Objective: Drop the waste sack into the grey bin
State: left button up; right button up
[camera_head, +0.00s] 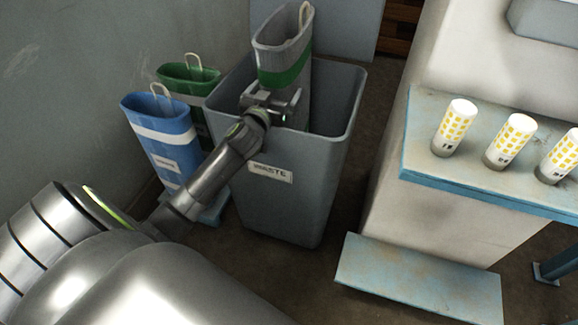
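The waste sack (284,72) is grey with a green band and a pale loop at its top. It is upright, with its top well above the rim of the grey bin (292,205) and its lower part inside the opening. The bin has a white label reading WASTE on its front. My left gripper (272,98) is over the bin at the near side of the sack and appears shut on it. The fingertips are partly hidden against the sack. My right gripper is out of view.
A blue sack (163,137) and a green sack (190,78) stand left of the bin, by the wall. On the right, several white-and-yellow cylinders (455,128) stand on a blue-edged counter (415,125). A low blue-grey step (415,283) juts out below.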

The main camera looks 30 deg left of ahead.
pick_arm(q)
jog(key=shift+a+f, duration=0.1)
jog(key=shift+f, duration=0.2)
jog(key=v, duration=1.7)
jog(key=shift+s+d+r+p, duration=0.2)
jog(key=shift+r+p, duration=0.1)
jog(key=shift+p, duration=0.15)
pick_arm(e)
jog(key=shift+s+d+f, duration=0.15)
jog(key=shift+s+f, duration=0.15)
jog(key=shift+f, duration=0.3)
pick_arm(q)
jog(key=shift+f, duration=0.1)
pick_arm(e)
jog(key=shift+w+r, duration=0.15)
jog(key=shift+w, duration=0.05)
